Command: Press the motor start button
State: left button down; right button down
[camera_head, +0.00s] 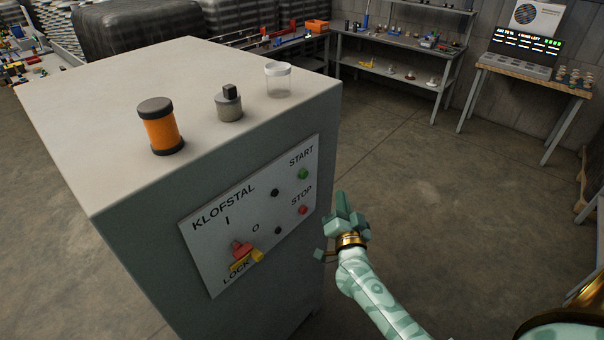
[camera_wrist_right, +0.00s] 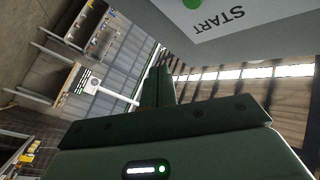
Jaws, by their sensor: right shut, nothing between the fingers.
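The green start button (camera_head: 303,173) sits under the word START at the upper right of the white panel (camera_head: 210,250) on the grey cabinet. The red stop button (camera_head: 303,210) is below it. In the right wrist view the start button (camera_wrist_right: 193,3) is cut off by the top edge, with START upside down beside it. My right gripper (camera_head: 340,200) is shut and empty, just right of the panel and apart from the button. In its wrist view the closed fingers (camera_wrist_right: 165,85) point up the picture. My left gripper is not in view.
A red and yellow lock switch (camera_head: 242,254) is at the panel's lower left. On the cabinet top (camera_head: 100,90) stand an orange cylinder (camera_head: 161,128), a grey metal piece (camera_head: 229,104) and a clear cup (camera_head: 278,80). Workbenches are at the back; floor right of the cabinet is clear.

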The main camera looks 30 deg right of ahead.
aim_at(304, 174)
jog(key=w+a+b, duration=0.3)
jog(key=w, duration=0.5)
jog(key=shift+a, duration=0.2)
jog(key=shift+w, duration=0.15)
dwell(2.0)
jog(key=shift+w+a, duration=0.15)
jog(key=shift+w, duration=0.2)
jog(key=shift+w+a, duration=0.2)
jog(key=shift+w, duration=0.25)
dwell(0.7)
dwell(0.3)
jog(key=shift+s+d+p, duration=0.35)
jog(key=shift+s+p, duration=0.15)
jog(key=shift+s, duration=0.35)
jog(key=shift+f, duration=0.1)
